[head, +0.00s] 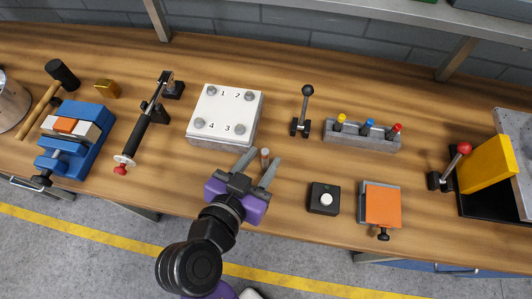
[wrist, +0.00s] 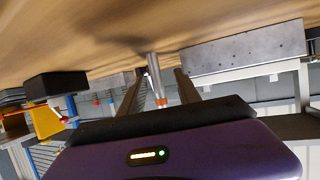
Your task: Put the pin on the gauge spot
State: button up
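The pin (head: 265,156) is a small upright cylinder between the spread fingers of my gripper (head: 259,165), near the bench's front middle. In the wrist view, which is upside down, the pin (wrist: 153,72) is silver with an orange band, and its silver end meets the bench. My gripper (wrist: 160,88) is open around it, with gaps visible beside the pin. I cannot make out a marked gauge spot; my gripper may hide part of the bench there.
A white numbered plate (head: 227,109) stands behind my gripper. A black button box (head: 323,199) and an orange-topped block (head: 382,205) are to the right. A grey holder (head: 361,141) bears three coloured pegs. A blue vise (head: 73,147) and a clamp (head: 145,125) stand left.

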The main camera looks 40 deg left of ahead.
aim_at(270, 158)
jog(key=x, duration=0.4)
jog(key=shift+w+d+r+p, duration=0.1)
jog(key=shift+w+r+p, duration=0.1)
jog(key=shift+p, duration=0.2)
jog(key=shift+c, duration=0.2)
grip_shut()
